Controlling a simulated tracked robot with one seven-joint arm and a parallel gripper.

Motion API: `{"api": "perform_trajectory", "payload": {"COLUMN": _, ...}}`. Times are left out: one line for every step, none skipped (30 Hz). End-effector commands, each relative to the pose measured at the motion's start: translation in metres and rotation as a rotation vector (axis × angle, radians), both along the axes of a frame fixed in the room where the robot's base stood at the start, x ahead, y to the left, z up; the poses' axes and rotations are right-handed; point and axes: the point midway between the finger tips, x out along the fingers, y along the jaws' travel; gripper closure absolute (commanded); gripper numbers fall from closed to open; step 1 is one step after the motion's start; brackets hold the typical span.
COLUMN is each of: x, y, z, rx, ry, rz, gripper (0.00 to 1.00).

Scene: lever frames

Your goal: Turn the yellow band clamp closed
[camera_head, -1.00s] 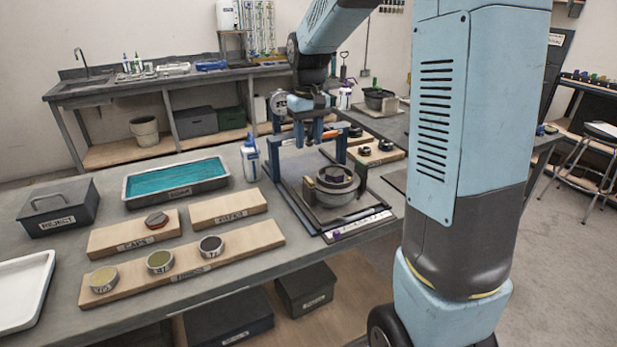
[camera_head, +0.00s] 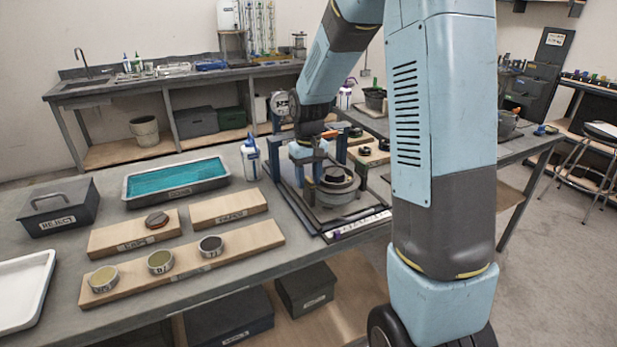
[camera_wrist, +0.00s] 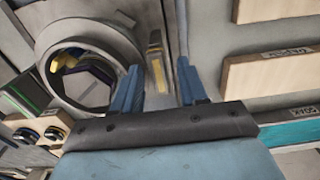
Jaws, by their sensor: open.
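In the wrist view a narrow yellow strip (camera_wrist: 158,70) on a grey bar lies between the fingers of my gripper (camera_wrist: 160,88). It looks like part of the yellow band clamp, but I cannot tell for certain. The blue fingers are apart, one on each side of it, with no clear contact. A round grey fixture (camera_wrist: 85,35) with a dark opening and a yellow patch inside is left of the fingers. In the head view this round fixture (camera_head: 340,197) stands on a framed base, my gripper (camera_head: 306,160) low behind it. The fingertips are partly hidden there.
Blue posts (camera_head: 340,148) rise beside my gripper. A white bottle (camera_head: 250,158) stands left of the frame. Wooden boards with rings (camera_head: 160,262) and a teal-filled tray (camera_head: 177,180) lie further left. Free bench top shows between the tray and boards.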

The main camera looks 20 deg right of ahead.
Motion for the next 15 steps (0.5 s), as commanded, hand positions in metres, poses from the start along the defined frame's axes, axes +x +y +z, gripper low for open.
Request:
{"api": "perform_trajectory", "payload": {"x": 0.0000, "y": 0.0000, "z": 0.0000, "rx": 0.000, "ry": 0.000, "rz": 0.000, "gripper": 0.57}}
{"api": "perform_trajectory", "payload": {"x": 0.0000, "y": 0.0000, "z": 0.0000, "rx": 0.000, "ry": 0.000, "rz": 0.000, "gripper": 0.57}}
{"api": "perform_trajectory", "payload": {"x": 0.0001, "y": 0.0000, "z": 0.0001, "rx": 0.000, "ry": 0.000, "rz": 0.000, "gripper": 0.57}}
{"api": "perform_trajectory", "payload": {"x": 0.0001, "y": 0.0000, "z": 0.0002, "rx": 0.000, "ry": 0.000, "rz": 0.000, "gripper": 0.57}}
{"api": "perform_trajectory", "payload": {"x": 0.0001, "y": 0.0000, "z": 0.0002, "rx": 0.000, "ry": 0.000, "rz": 0.000, "gripper": 0.57}}
{"api": "perform_trajectory", "payload": {"x": 0.0001, "y": 0.0000, "z": 0.0002, "rx": 0.000, "ry": 0.000, "rz": 0.000, "gripper": 0.61}}
{"api": "perform_trajectory", "payload": {"x": 0.0001, "y": -0.0001, "z": 0.0002, "rx": 0.000, "ry": 0.000, "rz": 0.000, "gripper": 0.64}}
{"api": "perform_trajectory", "payload": {"x": 0.0001, "y": -0.0001, "z": 0.0003, "rx": 0.000, "ry": 0.000, "rz": 0.000, "gripper": 0.67}}
{"api": "perform_trajectory", "payload": {"x": 0.0001, "y": -0.0001, "z": 0.0003, "rx": 0.000, "ry": 0.000, "rz": 0.000, "gripper": 0.71}}
{"api": "perform_trajectory", "payload": {"x": 0.0001, "y": -0.0001, "z": 0.0003, "rx": 0.000, "ry": 0.000, "rz": 0.000, "gripper": 0.74}}
{"api": "perform_trajectory", "payload": {"x": 0.0001, "y": -0.0001, "z": 0.0003, "rx": 0.000, "ry": 0.000, "rz": 0.000, "gripper": 0.77}}
{"api": "perform_trajectory", "payload": {"x": 0.0001, "y": -0.0001, "z": 0.0004, "rx": 0.000, "ry": 0.000, "rz": 0.000, "gripper": 0.80}}
{"api": "perform_trajectory", "payload": {"x": 0.0001, "y": -0.0001, "z": 0.0004, "rx": 0.000, "ry": 0.000, "rz": 0.000, "gripper": 0.83}}
{"api": "perform_trajectory", "payload": {"x": 0.0001, "y": -0.0001, "z": 0.0004, "rx": 0.000, "ry": 0.000, "rz": 0.000, "gripper": 0.86}}
{"api": "perform_trajectory", "payload": {"x": 0.0001, "y": -0.0001, "z": 0.0004, "rx": 0.000, "ry": 0.000, "rz": 0.000, "gripper": 0.90}}
